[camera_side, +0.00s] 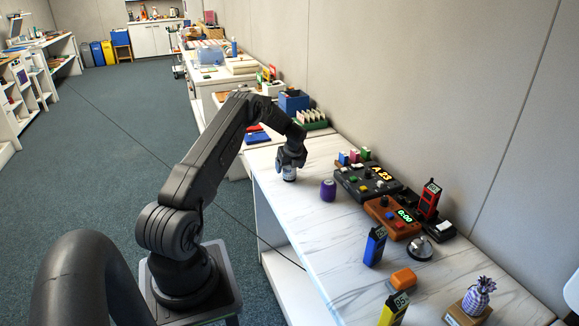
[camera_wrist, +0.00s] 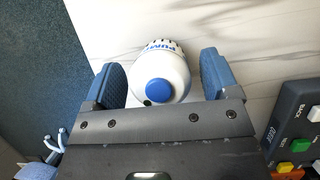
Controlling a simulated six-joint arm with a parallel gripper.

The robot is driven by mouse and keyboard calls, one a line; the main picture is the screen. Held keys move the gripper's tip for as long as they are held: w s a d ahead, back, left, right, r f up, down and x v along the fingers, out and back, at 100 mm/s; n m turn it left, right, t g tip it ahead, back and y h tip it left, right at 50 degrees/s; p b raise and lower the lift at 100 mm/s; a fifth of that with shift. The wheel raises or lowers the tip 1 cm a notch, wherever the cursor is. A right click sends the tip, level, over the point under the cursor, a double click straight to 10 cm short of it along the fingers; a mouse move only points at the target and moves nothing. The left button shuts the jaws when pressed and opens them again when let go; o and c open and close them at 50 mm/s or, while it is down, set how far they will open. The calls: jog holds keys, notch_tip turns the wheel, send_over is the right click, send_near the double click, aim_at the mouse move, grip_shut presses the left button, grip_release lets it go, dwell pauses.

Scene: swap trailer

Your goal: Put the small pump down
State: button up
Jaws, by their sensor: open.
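The small pump (camera_wrist: 172,68) is white with a blue round cap and blue lettering. In the wrist view it stands between the two blue finger pads of my gripper (camera_wrist: 165,80), which is open with a gap visible on the right side. In the side view my gripper (camera_side: 290,165) points down over the far left part of the white marbled table (camera_side: 300,220). The pump's lower part (camera_side: 289,175) shows beneath the fingers, at or very near the table top. The rest of it is hidden by the gripper.
A black button box (camera_side: 366,182) and a brown one (camera_side: 393,217) lie farther right, along the wall. The table's left edge is close to the pump. Bare table lies in front.

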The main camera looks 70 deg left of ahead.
jog(key=w+d+r+n+t, duration=0.1)
jog(key=d+r+n, duration=0.1)
jog(key=d+r, duration=0.8)
jog(key=w+d+r+n+t, duration=0.1)
jog(key=d+r+n, duration=0.1)
jog(key=d+r, duration=0.75)
jog(key=s+d+r+n+t+h, duration=0.1)
jog(key=s+d+r+n, duration=0.1)
jog(key=d+r, duration=0.35)
jog(key=s+d+r+n, duration=0.2)
jog(key=d+r+n, duration=0.15)
jog(key=d, duration=0.35)
jog(key=s+d+r+n+t+h, duration=0.1)
jog(key=s+d+n, duration=0.7)
jog(key=s+d, duration=1)
jog(key=d+t+h, duration=0.1)
jog(key=h, duration=0.1)
jog(key=shift+s+r+t+h, duration=0.2)
jog(key=shift+s+t+h, duration=0.1)
